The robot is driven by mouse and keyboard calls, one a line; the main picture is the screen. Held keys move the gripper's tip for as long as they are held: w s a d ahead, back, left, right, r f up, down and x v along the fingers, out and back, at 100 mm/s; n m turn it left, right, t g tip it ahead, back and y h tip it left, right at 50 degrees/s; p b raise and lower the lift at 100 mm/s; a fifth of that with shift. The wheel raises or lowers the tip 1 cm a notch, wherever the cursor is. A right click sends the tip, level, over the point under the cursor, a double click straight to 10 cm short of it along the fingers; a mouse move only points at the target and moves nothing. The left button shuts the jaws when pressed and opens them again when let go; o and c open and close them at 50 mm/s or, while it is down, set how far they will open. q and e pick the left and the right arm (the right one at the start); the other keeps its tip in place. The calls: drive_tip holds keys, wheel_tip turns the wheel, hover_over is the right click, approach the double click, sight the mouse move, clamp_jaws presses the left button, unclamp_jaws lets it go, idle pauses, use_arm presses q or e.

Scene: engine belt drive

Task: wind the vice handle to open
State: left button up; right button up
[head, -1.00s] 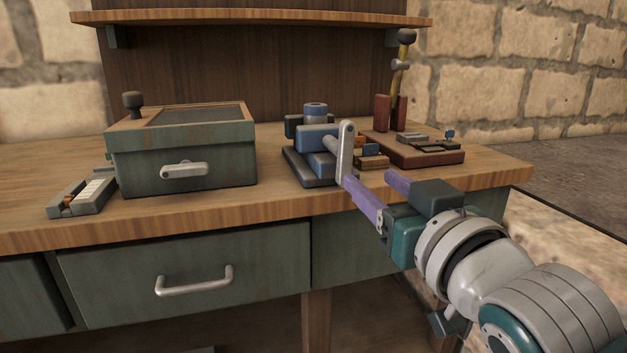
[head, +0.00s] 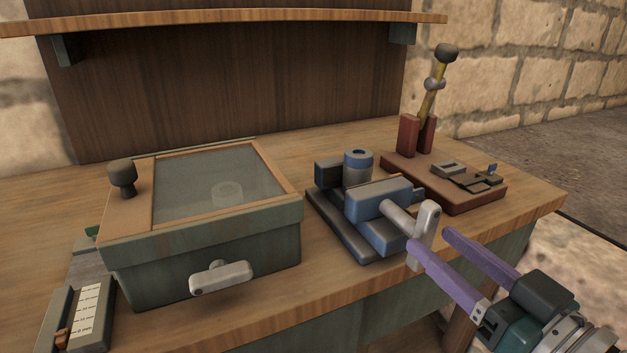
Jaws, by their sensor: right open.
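The blue vice (head: 376,204) stands on a dark base near the front of the bench, with a blue round part on top at its back. Its grey spindle (head: 398,216) points to the front right and carries the light grey crank handle (head: 425,228), which stands roughly upright. My right gripper (head: 428,238) is open, its two purple fingers spread. The near finger's tip overlaps the lower part of the handle in the picture; I cannot tell whether they touch. The far finger is to the right of the handle. My left gripper is not in view.
A green box (head: 198,235) with a glass lid, black knob and front handle stands left of the vice. A red base (head: 467,197) with a lever stands at the back right. A small labelled gauge (head: 80,315) lies at the front left. A shelf (head: 230,20) runs above.

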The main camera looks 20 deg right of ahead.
sight(418, 228)
drive_tip(key=w, duration=0.6)
drive_tip(key=shift+w+a+b, duration=0.25)
drive_tip(key=shift+w+b, duration=0.05)
drive_tip(key=shift+b, duration=0.05)
drive_tip(key=shift+c, duration=0.2)
clamp_jaws()
